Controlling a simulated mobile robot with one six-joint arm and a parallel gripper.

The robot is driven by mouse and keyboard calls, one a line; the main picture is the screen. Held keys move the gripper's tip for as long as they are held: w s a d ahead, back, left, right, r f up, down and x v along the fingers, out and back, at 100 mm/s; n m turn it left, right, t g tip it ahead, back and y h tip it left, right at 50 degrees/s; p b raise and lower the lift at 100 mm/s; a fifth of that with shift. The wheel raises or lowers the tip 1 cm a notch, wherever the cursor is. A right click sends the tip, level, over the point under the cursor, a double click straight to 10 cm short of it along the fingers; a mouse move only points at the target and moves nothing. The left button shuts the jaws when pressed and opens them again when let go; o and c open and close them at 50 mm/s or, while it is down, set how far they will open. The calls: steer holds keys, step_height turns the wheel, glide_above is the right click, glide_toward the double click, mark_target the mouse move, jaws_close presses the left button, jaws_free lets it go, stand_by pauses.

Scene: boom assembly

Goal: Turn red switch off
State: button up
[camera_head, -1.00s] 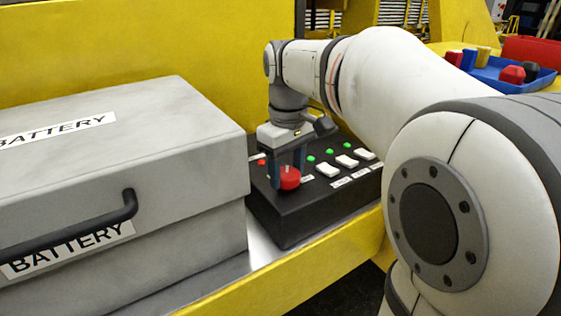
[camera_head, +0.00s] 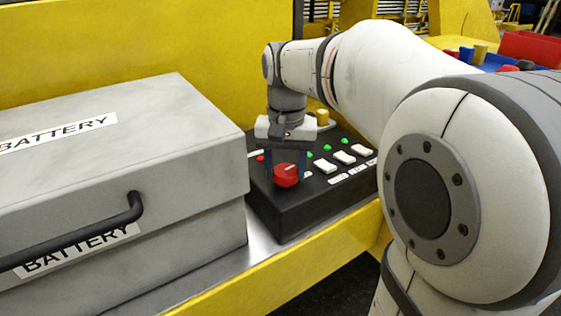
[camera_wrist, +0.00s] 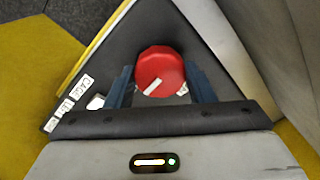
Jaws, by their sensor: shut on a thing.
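The red switch (camera_head: 286,175) is a round red knob with a white mark, on the black control box (camera_head: 290,218). In the wrist view the red switch (camera_wrist: 160,72) sits between the two blue fingers, its white mark slanted. My gripper (camera_head: 286,170) points down over the box and is shut on the red switch. The wrist view shows my gripper (camera_wrist: 162,88) with one finger at each side of the knob. A red light (camera_head: 260,158) shows on the box near the battery case, and several green lights (camera_head: 327,147) are lit beside white switches (camera_head: 326,166).
A large grey battery case (camera_head: 120,170) with a black handle (camera_head: 90,232) stands close to the left of the control box. A yellow wall (camera_head: 150,50) rises behind. Blue and red bins (camera_head: 535,48) lie at the far right.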

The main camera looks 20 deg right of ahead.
mark_target(286, 170)
steer(key=shift+s+f+m, duration=0.1)
steer(key=shift+f+m, duration=0.05)
steer(key=shift+m, duration=0.35)
steer(key=o, duration=1)
steer(key=shift+c, duration=0.2)
step_height(286, 170, up, 8)
steer(key=shift+p, duration=0.3)
